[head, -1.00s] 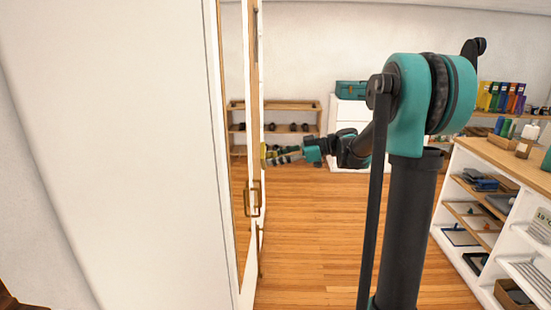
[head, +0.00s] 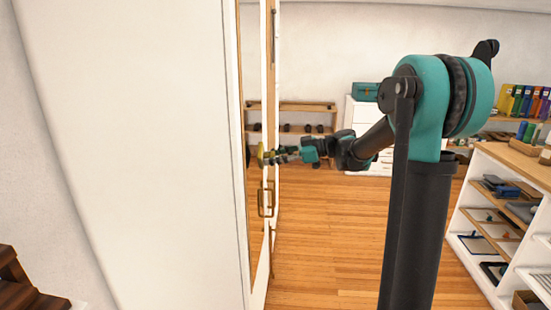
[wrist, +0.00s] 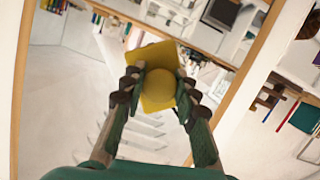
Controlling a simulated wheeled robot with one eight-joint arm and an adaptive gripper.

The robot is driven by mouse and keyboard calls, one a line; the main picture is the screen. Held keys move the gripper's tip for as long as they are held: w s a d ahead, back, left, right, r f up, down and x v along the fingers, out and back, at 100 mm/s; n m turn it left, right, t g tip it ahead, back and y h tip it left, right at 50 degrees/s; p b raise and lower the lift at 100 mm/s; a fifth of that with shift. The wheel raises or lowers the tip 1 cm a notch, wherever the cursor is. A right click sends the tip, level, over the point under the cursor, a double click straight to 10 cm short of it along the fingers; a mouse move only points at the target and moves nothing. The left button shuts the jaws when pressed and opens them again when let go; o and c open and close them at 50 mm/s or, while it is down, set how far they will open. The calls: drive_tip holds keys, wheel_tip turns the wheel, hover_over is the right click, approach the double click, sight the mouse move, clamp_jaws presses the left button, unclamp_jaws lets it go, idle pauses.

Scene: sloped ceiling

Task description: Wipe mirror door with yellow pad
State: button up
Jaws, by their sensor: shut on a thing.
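The yellow pad (wrist: 155,62) has a round yellow knob. My gripper (wrist: 160,92) is shut on it, one finger on each side. In the head view my gripper (head: 282,155) points left, with the pad (head: 261,157) at its tip. The mirror door (wrist: 70,90) lies behind the pad in the wrist view, with a wooden frame and reflections of the room. In the head view the mirror door (head: 271,95) shows nearly edge-on, with a brass handle (head: 266,203) below the pad. I cannot tell whether the pad touches the glass.
A large white panel (head: 140,150) stands close on the left. A low wooden rack (head: 300,107) and a white drawer unit (head: 365,115) are at the back. A shelf unit (head: 500,205) is on the right. Brown wooden steps (head: 30,292) show at lower left. The middle floor (head: 330,240) is clear.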

drive_tip(key=shift+a, duration=1.2)
idle(0.7)
drive_tip(key=shift+w, duration=0.1)
drive_tip(key=w, duration=0.3)
drive_tip(key=shift+w, duration=0.4)
drive_tip(key=shift+s, duration=2)
drive_tip(key=d, duration=0.6)
